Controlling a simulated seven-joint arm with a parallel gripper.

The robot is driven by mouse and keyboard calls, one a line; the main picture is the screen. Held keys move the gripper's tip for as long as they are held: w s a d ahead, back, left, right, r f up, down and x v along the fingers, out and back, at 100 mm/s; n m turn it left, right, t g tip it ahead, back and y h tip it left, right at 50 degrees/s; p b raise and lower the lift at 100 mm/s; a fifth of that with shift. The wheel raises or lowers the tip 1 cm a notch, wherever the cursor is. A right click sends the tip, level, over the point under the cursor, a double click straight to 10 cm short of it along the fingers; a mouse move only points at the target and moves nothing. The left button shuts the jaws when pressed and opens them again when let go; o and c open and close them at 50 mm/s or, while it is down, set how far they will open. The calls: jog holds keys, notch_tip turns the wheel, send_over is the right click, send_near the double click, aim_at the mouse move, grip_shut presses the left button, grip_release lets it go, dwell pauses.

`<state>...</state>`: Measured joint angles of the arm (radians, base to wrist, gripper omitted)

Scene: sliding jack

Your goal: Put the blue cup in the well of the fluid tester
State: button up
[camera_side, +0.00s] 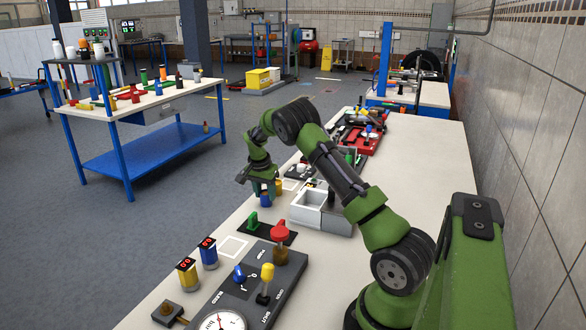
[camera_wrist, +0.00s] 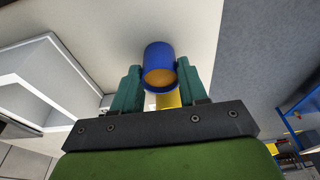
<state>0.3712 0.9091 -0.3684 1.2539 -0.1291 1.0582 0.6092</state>
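The blue cup (camera_side: 265,200) is under my gripper (camera_side: 264,190) in the side view, over the bench near its left edge. In the wrist view the blue cup (camera_wrist: 158,54) is between the two green fingers of my gripper (camera_wrist: 159,68). Both fingers lie close along its sides, and its inside looks orange. I cannot tell whether its base touches the bench. A yellow cup-like object (camera_side: 278,187) stands close by; part of it (camera_wrist: 169,99) shows between the fingers. I cannot identify the fluid tester or its well with certainty.
A white open box (camera_side: 306,198) stands right of my gripper. In front are a dark plate with a green upright piece (camera_side: 252,221), a white square outline (camera_side: 232,247), blue (camera_side: 208,256) and yellow (camera_side: 188,277) display cylinders, and a grey panel with a gauge (camera_side: 219,322).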

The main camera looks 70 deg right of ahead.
aim_at(265, 193)
jog(key=shift+c, duration=0.5)
jog(key=shift+r, duration=2.55)
